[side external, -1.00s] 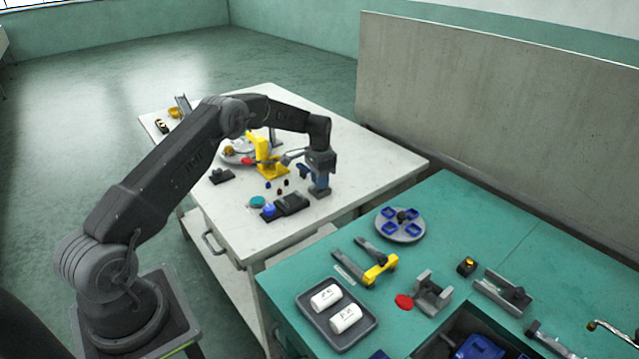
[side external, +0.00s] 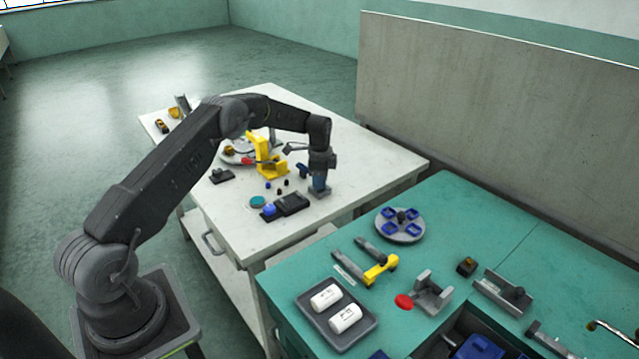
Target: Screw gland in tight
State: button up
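My gripper (side external: 319,172) points down at the right part of the white table (side external: 350,205). I cannot make out the gland; the gripper hides the top of the blue part.
Left of the gripper stand a yellow fixture (side external: 267,162) and several tiny parts. A black tray (side external: 292,203), a blue item (side external: 269,210) and a teal disc (side external: 258,202) lie in front. The green bench (side external: 450,215) holds fixtures and white cylinders (side external: 345,318).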

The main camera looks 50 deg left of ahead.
jog(key=shift+o, duration=1.2)
jog(key=shift+r, duration=2.25)
